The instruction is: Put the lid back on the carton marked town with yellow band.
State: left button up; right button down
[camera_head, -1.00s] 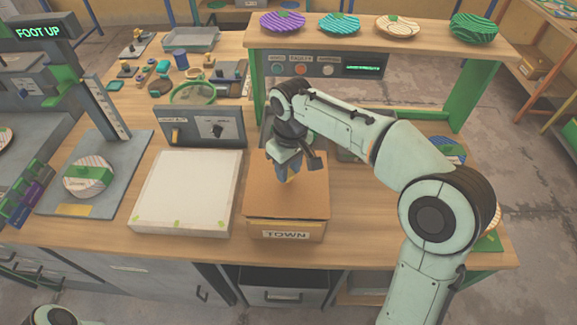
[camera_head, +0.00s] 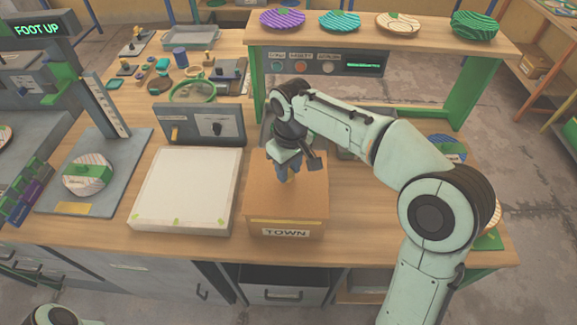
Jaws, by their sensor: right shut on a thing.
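The brown carton (camera_head: 262,231) stands on the wooden bench, with a white TOWN label and a yellow band along the upper part of its front. Its flat brown lid (camera_head: 262,195) lies over the carton top, and the two look level and lined up. I cannot tell if the lid is fully seated. My right gripper (camera_head: 288,177) points down over the lid's middle, shut on the lid by a small yellowish grip part that the fingers mostly hide. My left gripper is not in view.
A white flat slab (camera_head: 188,190) lies just left of the carton. A grey control box (camera_head: 200,127) stands behind it. A press marked FOOT UP (camera_head: 100,107) with a plate is at the left. A green-legged shelf (camera_head: 400,35) with plates stands behind.

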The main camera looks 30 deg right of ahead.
jog(key=shift+f, duration=0.25)
dwell(0.4)
jog(key=shift+c, duration=1)
grip_release()
jog(key=shift+r+p, duration=1.3)
jog(key=shift+r, duration=0.9)
jog(key=shift+r+p, duration=0.8)
jog(key=shift+r, duration=0.55)
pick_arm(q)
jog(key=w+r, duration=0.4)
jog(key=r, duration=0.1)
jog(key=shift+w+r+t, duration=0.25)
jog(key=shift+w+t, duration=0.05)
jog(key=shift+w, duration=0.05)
